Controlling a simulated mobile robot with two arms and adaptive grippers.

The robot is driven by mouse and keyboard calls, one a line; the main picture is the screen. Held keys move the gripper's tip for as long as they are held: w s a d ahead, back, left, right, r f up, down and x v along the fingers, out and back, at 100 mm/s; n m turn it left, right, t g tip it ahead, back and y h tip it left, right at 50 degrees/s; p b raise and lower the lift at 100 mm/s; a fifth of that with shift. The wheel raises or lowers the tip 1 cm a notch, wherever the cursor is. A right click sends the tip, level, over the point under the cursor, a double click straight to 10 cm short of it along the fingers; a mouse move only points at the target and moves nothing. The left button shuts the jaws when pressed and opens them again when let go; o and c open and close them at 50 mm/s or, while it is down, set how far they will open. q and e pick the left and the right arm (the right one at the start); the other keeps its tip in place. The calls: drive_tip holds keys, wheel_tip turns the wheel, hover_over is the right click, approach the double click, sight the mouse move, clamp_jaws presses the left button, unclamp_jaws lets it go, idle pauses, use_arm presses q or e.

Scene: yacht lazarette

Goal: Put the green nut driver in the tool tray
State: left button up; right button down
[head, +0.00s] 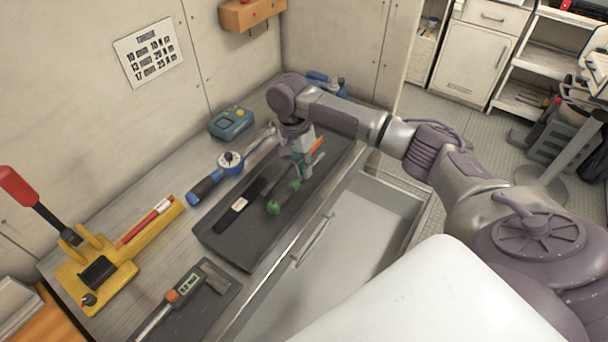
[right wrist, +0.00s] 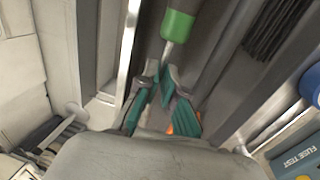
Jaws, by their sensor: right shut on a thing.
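The green nut driver (head: 274,207) shows over the dark tool tray (head: 248,248) in the head view. My right gripper (head: 301,172) is shut on it. In the right wrist view the green handle of the nut driver (right wrist: 179,24) is at the top, and its metal shaft runs down to the fingertips of my right gripper (right wrist: 164,76). The tray lies on the bench, with a dark item with a pale label (head: 239,204) in it. I cannot tell whether the nut driver touches the tray. My left gripper is out of view.
A blue-handled torque wrench (head: 206,187) and a teal device (head: 231,123) lie behind the tray. A yellow tool with a red lever (head: 112,262) stands at left. A digital tool (head: 182,290) lies on a dark mat. An open drawer (head: 352,235) juts out in front.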

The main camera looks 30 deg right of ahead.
sight(306, 186)
wheel_tip(306, 186, down, 4)
drive_tip(key=shift+r+p, duration=0.15)
drive_tip(key=shift+p, duration=0.2)
drive_tip(key=shift+s, duration=0.1)
drive_tip(key=c, duration=1.6)
unclamp_jaws()
wheel_tip(306, 186, up, 12)
drive_tip(key=w+b, duration=0.2)
drive_tip(key=shift+a, duration=0.4)
